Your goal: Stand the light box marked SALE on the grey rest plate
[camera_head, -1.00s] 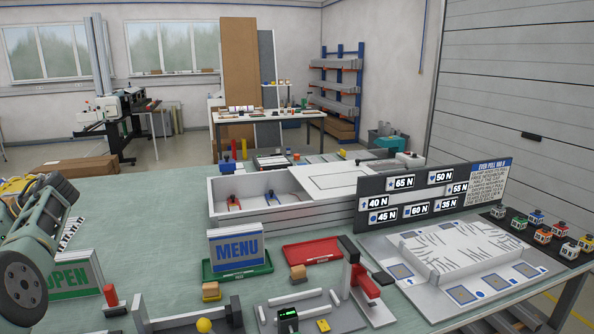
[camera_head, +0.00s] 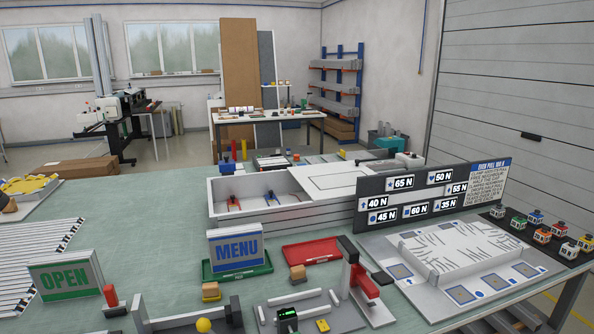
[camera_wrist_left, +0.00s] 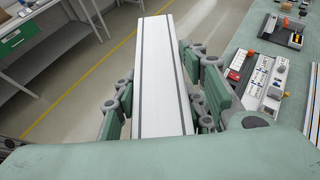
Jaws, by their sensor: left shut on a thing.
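In the left wrist view my left gripper (camera_wrist_left: 163,98) is shut on a long white box with grey edge strips (camera_wrist_left: 164,45). I see only its narrow side; its lettered faces are hidden, so I cannot read a SALE mark. It is held above the floor and bench edge in that view. In the head view neither gripper shows. I cannot pick out the grey rest plate for certain.
A slatted white rack (camera_head: 35,262) lies at the left of the green bench. A red tray (camera_head: 313,252) is empty. A red-and-grey press (camera_head: 362,282), a grey bin (camera_head: 250,196) and a dark label board (camera_head: 420,200) crowd the middle and right. The left-centre bench is clear.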

